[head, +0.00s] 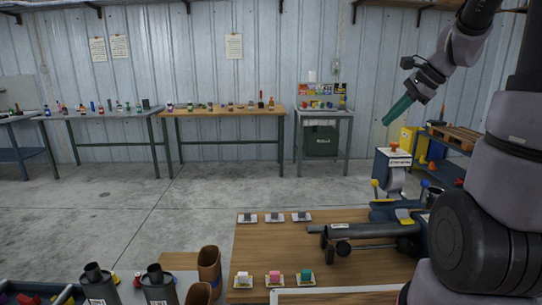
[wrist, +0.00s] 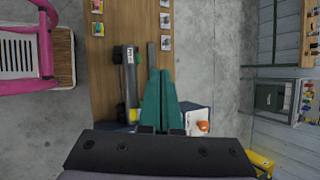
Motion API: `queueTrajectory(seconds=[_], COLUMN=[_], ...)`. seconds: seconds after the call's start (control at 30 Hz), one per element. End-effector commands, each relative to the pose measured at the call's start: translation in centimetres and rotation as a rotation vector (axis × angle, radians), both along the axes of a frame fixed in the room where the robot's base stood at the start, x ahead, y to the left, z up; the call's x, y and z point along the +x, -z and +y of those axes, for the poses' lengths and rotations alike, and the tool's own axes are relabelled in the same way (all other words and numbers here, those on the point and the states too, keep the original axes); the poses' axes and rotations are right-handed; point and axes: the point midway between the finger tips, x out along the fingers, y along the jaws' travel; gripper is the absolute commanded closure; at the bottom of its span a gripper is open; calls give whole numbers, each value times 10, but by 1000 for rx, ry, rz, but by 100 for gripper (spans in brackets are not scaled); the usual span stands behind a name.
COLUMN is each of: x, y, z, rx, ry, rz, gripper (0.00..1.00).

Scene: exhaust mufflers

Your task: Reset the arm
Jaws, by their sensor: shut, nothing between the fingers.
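My gripper (head: 398,109) is at the upper right of the head view, raised in the air well above the wooden workbench (head: 265,255). Its green fingers are shut with nothing between them and point down to the left. In the wrist view the shut fingers (wrist: 160,98) show at the centre, seen from above the bench. My arm comes in from the upper right edge of the head view. A dark muffler assembly (head: 365,230) lies on the right part of the bench, well below the gripper, and also shows in the wrist view (wrist: 131,75).
Small blocks on white plates (head: 275,279) sit at the bench's front, with small grey pieces (head: 275,217) behind. Dark canisters (head: 158,285) and brown cups (head: 208,265) stand at lower left. A machine with an orange knob (head: 393,160) stands behind the bench. Open floor lies beyond.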

Motion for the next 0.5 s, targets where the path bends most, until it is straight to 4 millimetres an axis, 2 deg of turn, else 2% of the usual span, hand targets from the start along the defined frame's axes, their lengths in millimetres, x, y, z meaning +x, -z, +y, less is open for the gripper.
queueTrajectory(seconds=[0.03, 0.2, 0.4, 0.5], x=[-18, -74, -134, -154], y=[-15, -44, -62, -65], z=[16, 52, 76, 80], rx=[-62, -296, -585, -701], ry=[-92, -390, -695, -800], rz=[-56, -221, -405, -470], gripper=[100, 100, 100, 100])
